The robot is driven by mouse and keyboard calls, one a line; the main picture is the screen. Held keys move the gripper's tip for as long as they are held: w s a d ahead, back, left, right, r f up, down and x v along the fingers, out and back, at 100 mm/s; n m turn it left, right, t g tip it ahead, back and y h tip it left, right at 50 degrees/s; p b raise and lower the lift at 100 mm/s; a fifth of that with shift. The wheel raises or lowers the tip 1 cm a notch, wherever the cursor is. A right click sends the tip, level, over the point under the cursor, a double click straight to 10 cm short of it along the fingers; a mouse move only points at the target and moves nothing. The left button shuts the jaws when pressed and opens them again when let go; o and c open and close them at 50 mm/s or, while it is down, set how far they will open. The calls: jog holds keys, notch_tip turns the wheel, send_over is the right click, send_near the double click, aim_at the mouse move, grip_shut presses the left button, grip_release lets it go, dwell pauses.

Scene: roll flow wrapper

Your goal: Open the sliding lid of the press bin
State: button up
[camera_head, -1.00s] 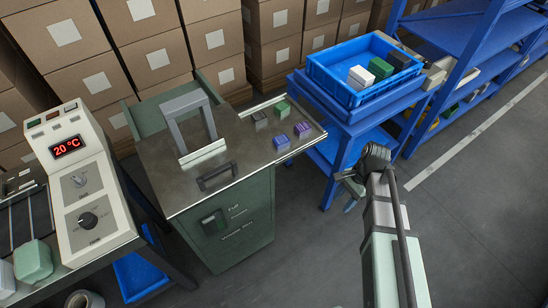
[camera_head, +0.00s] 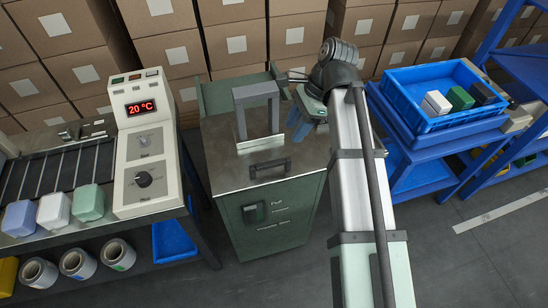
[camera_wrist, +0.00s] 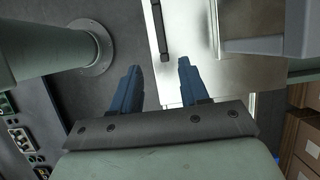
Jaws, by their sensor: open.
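The press bin is a green cabinet (camera_head: 270,220) with a shiny metal top (camera_head: 225,165). A dark bar handle (camera_head: 269,168) lies near the front edge of the top, with the grey press frame (camera_head: 257,110) standing behind it. My gripper (camera_head: 297,132) is open and empty above the right side of the top, right of the press frame. In the wrist view, my blue fingers (camera_wrist: 158,68) are apart. The bar handle (camera_wrist: 161,32) lies beyond their tips, about in line with the gap, and does not appear between them. The metal top (camera_wrist: 217,82) extends to its right.
A control box (camera_head: 145,150) and conveyor (camera_head: 55,180) stand to the left. A blue tray (camera_head: 440,123) with several blocks stands at the right. My arm covers the top's right end. Boxes line the back; grey floor (camera_head: 300,275) is clear in front.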

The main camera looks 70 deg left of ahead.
aim_at(271, 163)
jog(key=x, duration=0.9)
jog(key=s+x, duration=0.1)
jog(key=x, duration=0.3)
jog(key=shift+a, duration=0.1)
jog(key=shift+c, duration=0.3)
grip_shut()
dwell(0.3)
